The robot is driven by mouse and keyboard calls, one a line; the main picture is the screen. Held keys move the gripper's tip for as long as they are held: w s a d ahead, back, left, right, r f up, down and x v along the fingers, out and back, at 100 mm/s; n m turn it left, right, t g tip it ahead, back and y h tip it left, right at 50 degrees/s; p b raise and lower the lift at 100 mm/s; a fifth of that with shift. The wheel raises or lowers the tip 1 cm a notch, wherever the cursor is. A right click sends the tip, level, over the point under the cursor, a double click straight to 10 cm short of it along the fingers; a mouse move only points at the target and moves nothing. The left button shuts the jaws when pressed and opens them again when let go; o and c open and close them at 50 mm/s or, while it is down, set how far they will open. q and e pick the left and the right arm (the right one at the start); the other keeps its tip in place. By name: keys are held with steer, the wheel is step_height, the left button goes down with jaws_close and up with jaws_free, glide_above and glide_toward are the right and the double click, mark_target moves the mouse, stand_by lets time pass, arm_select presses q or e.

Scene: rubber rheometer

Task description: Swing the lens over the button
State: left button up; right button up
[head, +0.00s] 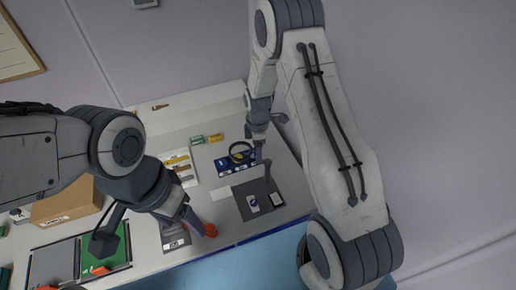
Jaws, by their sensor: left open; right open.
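The lens (240,146) is a dark round ring with a yellowish patch showing through it, over the back part of a blue panel (224,168). Small light marks show on the panel's left part; I cannot tell which is the button. My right gripper (261,153) is open, pointing down just right of the lens; I cannot tell whether it touches the lens or its mount. My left gripper (200,226) is open, low over the front of the table beside an orange-red piece (210,230). The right arm hides part of the table's right side.
A dark grey mat (266,211) with small light items lies in front of the panel. Yellow and green boxes (216,138) stand behind it. A tray with yellow items (184,174), a cardboard box (62,205) and a green-and-grey board (52,264) are at left.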

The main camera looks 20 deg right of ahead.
steer(key=shift+f, duration=0.15)
jaws_close()
stand_by(1.4)
